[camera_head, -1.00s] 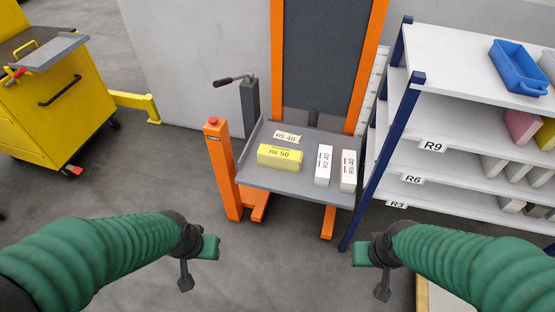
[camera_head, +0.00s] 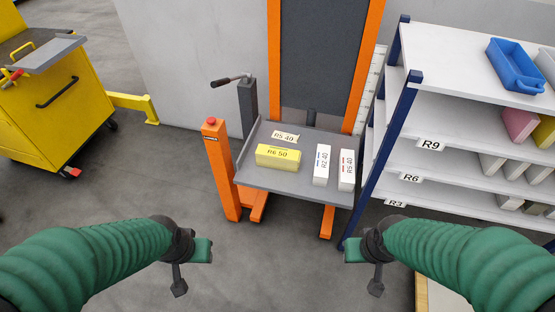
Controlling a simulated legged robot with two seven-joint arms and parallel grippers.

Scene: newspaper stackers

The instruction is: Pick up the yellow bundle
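The yellow bundle (camera_head: 278,156), labelled R6 50, lies on the left part of the grey stacker tray (camera_head: 290,183). My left gripper (camera_head: 192,268) is in front of the stacker, lower left of the tray and well apart from the bundle. My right gripper (camera_head: 364,270) is lower right of the tray, also apart from it. Nothing shows in either gripper. Their fingers are too small and turned to tell whether they are open or shut.
Behind the yellow bundle lies a bundle labelled R5 40 (camera_head: 285,136). White bundles (camera_head: 321,166) and (camera_head: 346,170) lie to its right. An orange post (camera_head: 222,170) stands left of the tray. A blue-framed shelf (camera_head: 384,165) stands right; a yellow cart (camera_head: 50,110) is far left.

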